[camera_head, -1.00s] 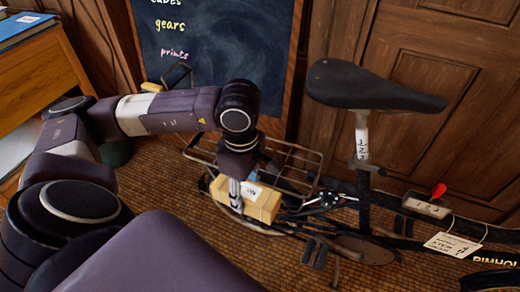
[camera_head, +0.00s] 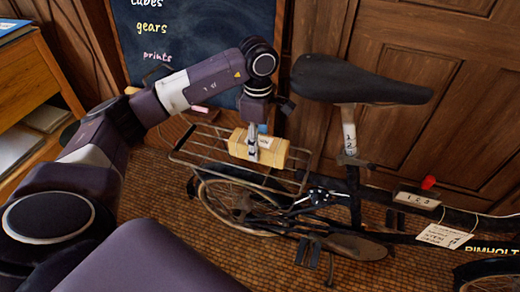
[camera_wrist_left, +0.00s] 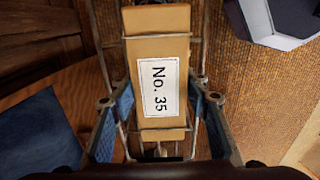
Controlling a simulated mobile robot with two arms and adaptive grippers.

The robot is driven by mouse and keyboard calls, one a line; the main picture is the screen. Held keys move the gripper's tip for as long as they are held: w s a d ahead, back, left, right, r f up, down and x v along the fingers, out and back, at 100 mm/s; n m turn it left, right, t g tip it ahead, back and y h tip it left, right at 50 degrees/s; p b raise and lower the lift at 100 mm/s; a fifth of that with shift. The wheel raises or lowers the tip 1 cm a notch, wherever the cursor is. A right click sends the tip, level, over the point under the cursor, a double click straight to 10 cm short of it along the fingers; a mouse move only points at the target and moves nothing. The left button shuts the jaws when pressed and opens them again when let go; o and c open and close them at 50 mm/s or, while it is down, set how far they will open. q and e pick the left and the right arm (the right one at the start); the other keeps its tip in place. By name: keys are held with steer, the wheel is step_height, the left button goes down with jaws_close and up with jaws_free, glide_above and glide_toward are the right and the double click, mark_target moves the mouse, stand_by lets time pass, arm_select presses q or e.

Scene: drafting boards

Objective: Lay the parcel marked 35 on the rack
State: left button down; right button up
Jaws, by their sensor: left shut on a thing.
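The parcel (camera_head: 278,153) is a tan box with a white label that reads "No. 35" in the left wrist view (camera_wrist_left: 160,60). The rack (camera_head: 190,151) is a wire carrier over the bicycle's rear wheel; its bars also show around the parcel in the left wrist view. My left gripper (camera_head: 253,146) points down and is shut on the parcel, with blue-padded fingers (camera_wrist_left: 158,120) on both sides of it. The parcel appears level over the rack; I cannot tell whether it touches the bars. My right gripper is not in view.
The bicycle's black saddle (camera_head: 358,80) stands close to the right of my left gripper. A chalkboard (camera_head: 205,45) and wooden panelling (camera_head: 450,90) are behind. A wooden desk (camera_head: 35,80) is at the left. Tags hang from the frame at the right.

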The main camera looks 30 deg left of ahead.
mark_target(260, 137)
arm_select(q)
steer(key=shift+w+a, duration=0.1)
steer(key=shift+w, duration=0.6)
step_height(260, 137, down, 3)
steer(key=shift+f+b, duration=0.2)
steer(key=shift+b, duration=0.3)
steer(key=shift+f, duration=0.15)
steer(key=c, duration=1.1)
jaws_free()
step_height(260, 137, up, 8)
steer(key=shift+f+p, duration=0.1)
steer(key=shift+p, duration=0.7)
